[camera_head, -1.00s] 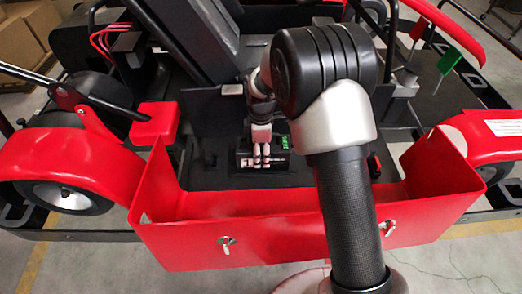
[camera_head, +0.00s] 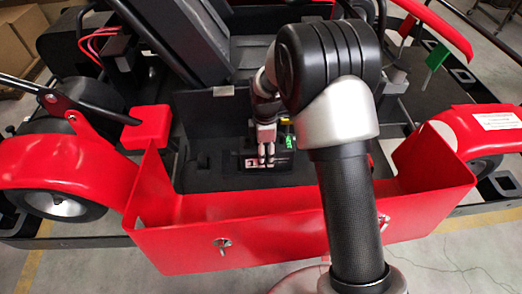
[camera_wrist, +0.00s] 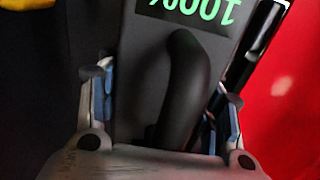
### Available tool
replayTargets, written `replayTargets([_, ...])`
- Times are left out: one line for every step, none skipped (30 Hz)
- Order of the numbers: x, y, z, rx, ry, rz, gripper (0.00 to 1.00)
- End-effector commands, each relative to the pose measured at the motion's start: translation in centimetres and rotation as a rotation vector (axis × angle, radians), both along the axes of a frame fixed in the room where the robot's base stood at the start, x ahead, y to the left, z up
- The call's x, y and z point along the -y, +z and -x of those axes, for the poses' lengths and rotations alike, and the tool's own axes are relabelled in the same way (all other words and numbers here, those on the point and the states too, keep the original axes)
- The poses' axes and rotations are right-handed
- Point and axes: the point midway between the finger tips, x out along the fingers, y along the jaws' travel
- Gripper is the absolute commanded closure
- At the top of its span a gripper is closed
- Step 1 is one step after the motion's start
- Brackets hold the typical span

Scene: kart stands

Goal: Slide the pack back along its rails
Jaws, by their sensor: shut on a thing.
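The pack (camera_head: 283,160) is a black box in the kart's dark bay, with a pale number label on its front and a small lit green display (camera_head: 288,142). The rails are hidden or too dark to make out.
A red open-topped bumper tray (camera_head: 300,235) with latches crosses in front of the bay. Red fenders (camera_head: 65,165) flank it. A black seat (camera_head: 190,45) rises behind. A yellow part (camera_head: 285,121) sits just behind the pack. My arm covers the bay's right side.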

Motion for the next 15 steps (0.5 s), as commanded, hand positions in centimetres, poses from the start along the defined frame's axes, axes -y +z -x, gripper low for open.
replayTargets([0.37, 0.0, 0.03, -0.001, -0.001, 0.002, 1.0])
replayTargets([0.49, 0.0, 0.02, -0.001, -0.001, 0.002, 1.0])
replayTargets([0.65, 0.0, 0.02, -0.001, -0.001, 0.002, 1.0])
replayTargets([0.76, 0.01, 0.02, -0.001, 0.0, 0.002, 1.0])
replayTargets([0.87, 0.01, 0.02, -0.001, 0.0, 0.002, 1.0])
replayTargets([0.98, 0.01, 0.02, -0.001, 0.0, 0.002, 1.0])
replayTargets([1.05, 0.01, 0.02, -0.001, 0.0, 0.002, 1.0])
replayTargets([1.1, 0.01, 0.02, 0.0, 0.0, 0.002, 1.0])
replayTargets([1.14, 0.01, 0.02, 0.0, 0.0, 0.002, 1.0])
replayTargets([1.15, 0.0, 0.02, 0.0, 0.001, 0.002, 1.0])
replayTargets([1.15, 0.0, 0.02, 0.0, 0.001, 0.001, 1.0])
replayTargets([1.14, 0.0, 0.02, 0.0, 0.001, 0.001, 1.0])
replayTargets([1.14, 0.0, 0.02, 0.0, 0.001, 0.001, 1.0])
replayTargets([1.14, 0.0, 0.02, 0.0, 0.001, 0.001, 1.0])
replayTargets([1.14, 0.0, 0.02, 0.0, 0.001, 0.001, 0.4])
